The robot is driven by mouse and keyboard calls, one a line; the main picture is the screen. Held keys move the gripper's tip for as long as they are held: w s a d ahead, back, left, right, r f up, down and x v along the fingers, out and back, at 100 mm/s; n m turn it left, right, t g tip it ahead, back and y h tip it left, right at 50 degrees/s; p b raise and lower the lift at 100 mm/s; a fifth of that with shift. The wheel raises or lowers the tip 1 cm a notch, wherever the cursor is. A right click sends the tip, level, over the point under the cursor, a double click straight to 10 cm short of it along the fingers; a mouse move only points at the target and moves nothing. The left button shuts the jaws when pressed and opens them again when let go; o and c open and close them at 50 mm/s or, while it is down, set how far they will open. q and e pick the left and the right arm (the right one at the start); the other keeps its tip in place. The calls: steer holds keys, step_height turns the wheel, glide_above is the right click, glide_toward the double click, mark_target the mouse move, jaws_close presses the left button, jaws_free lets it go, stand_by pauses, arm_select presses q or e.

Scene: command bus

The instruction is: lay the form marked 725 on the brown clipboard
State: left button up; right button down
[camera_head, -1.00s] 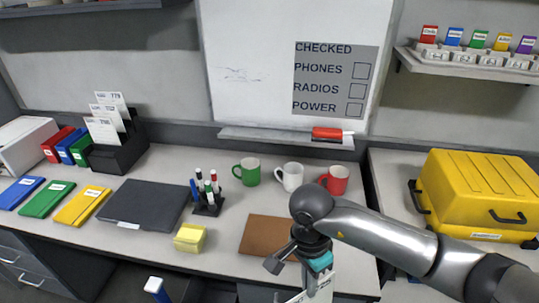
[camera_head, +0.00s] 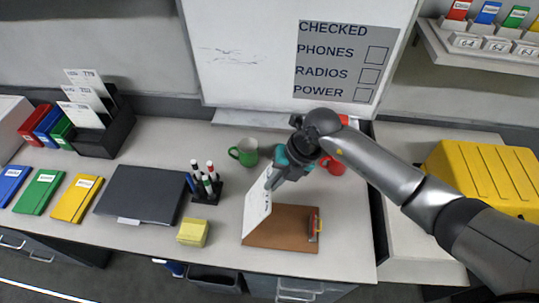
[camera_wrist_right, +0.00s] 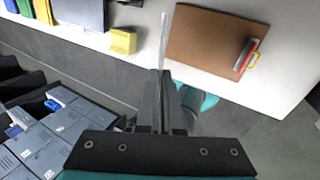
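My right gripper (camera_head: 272,180) is shut on the top of a white paper form (camera_head: 257,208), which hangs steeply tilted over the left part of the brown clipboard (camera_head: 290,237). Dark print shows on the form, but I cannot read its number. The clipboard lies flat near the desk's front edge, its clip at the right end. In the right wrist view, the form (camera_wrist_right: 165,38) shows nearly edge-on between the gripper's fingers (camera_wrist_right: 163,98), left of the clipboard (camera_wrist_right: 205,45). Whether the form's lower edge touches the clipboard is unclear. My left gripper is out of view.
A yellow note block (camera_head: 193,232), a pen holder (camera_head: 207,188) and a dark folder (camera_head: 143,194) lie left of the clipboard. A green mug (camera_head: 244,152) and a red mug (camera_head: 334,165) stand behind. A black rack (camera_head: 105,139) holds more forms.

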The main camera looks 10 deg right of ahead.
arm_select(q)
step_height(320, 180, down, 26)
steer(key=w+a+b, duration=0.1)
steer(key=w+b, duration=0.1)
steer(key=b, duration=2.4)
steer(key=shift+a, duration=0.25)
arm_select(e)
steer(key=s+d+f+t+y, duration=0.1)
steer(key=d+f+y, duration=0.2)
steer(key=d+f, duration=0.2)
steer(key=s+d+f+m+t+y, duration=0.1)
steer(key=d+f+y, duration=0.3)
steer(key=f, duration=0.7)
steer(key=shift+d+f+t, duration=0.3)
steer(key=shift+d+f, duration=0.05)
steer(key=shift+d, duration=0.05)
